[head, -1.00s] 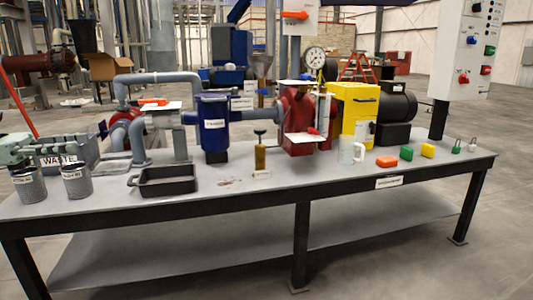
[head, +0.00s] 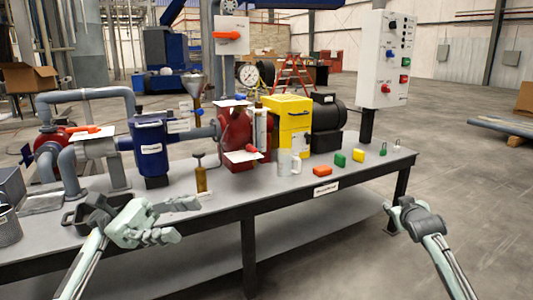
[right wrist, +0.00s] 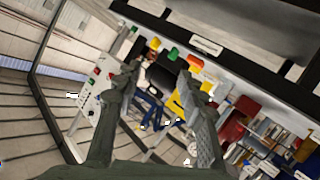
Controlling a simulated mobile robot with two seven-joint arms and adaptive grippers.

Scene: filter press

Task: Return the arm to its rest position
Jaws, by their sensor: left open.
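My left gripper (head: 182,220) is in the head view, over the near left part of the bench, with its fingers spread and nothing between them. It hides part of the black tray (head: 70,217). My right gripper (head: 412,208) is at the right of the head view, off the bench's right end in the picture. In the right wrist view its two fingers (right wrist: 158,75) stand apart with nothing held between them.
The bench (head: 225,208) carries a blue strainer (head: 150,147), a red pump (head: 235,135), a yellow box (head: 287,122), a clear jug (head: 289,162) and small red, green and yellow blocks. A control panel (head: 386,60) stands behind.

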